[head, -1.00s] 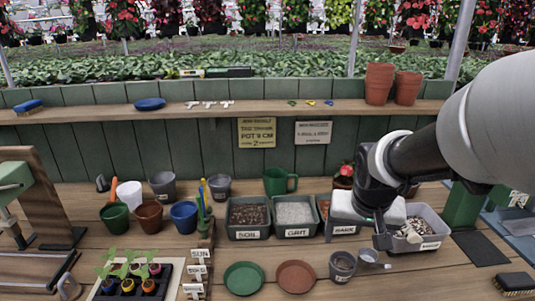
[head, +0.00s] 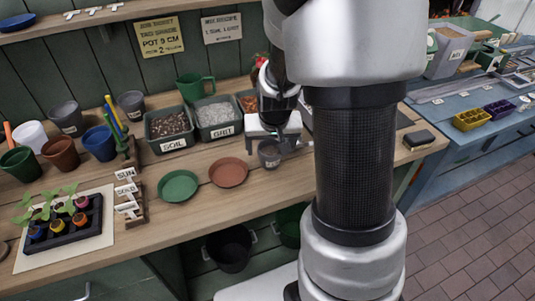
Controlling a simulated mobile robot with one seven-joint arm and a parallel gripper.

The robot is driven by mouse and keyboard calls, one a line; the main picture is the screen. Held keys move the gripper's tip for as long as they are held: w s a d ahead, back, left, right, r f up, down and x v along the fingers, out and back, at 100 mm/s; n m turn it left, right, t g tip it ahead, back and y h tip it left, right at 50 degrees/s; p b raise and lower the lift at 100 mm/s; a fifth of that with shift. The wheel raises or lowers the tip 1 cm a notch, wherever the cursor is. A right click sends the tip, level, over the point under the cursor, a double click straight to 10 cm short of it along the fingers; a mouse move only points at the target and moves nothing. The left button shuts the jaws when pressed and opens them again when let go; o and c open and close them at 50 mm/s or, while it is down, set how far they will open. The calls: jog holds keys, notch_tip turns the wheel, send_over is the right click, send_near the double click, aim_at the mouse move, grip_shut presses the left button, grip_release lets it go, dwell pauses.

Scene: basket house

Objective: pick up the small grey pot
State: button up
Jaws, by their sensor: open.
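A small grey pot (head: 269,155) stands upright on the wooden bench, near the front, right of the terracotta saucer. My gripper (head: 274,143) points down over it with its fingers spread. The pot's upper part lies at the level of the fingertips in the picture; whether a finger touches it cannot be told. Two other grey pots stand farther left, a larger one (head: 67,118) and another (head: 131,105) near the back wall.
A green saucer (head: 178,186) and a terracotta saucer (head: 229,172) lie left of the gripper. The soil tub (head: 170,130) and grit tub (head: 216,118) stand behind. A dark brush (head: 418,139) lies right of my arm. A seedling tray (head: 70,225) sits front left.

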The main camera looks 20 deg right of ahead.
jog(key=shift+w+d+f, duration=0.1)
jog(key=shift+w+f, duration=0.15)
jog(key=shift+f, duration=0.45)
jog(key=c, duration=1.2)
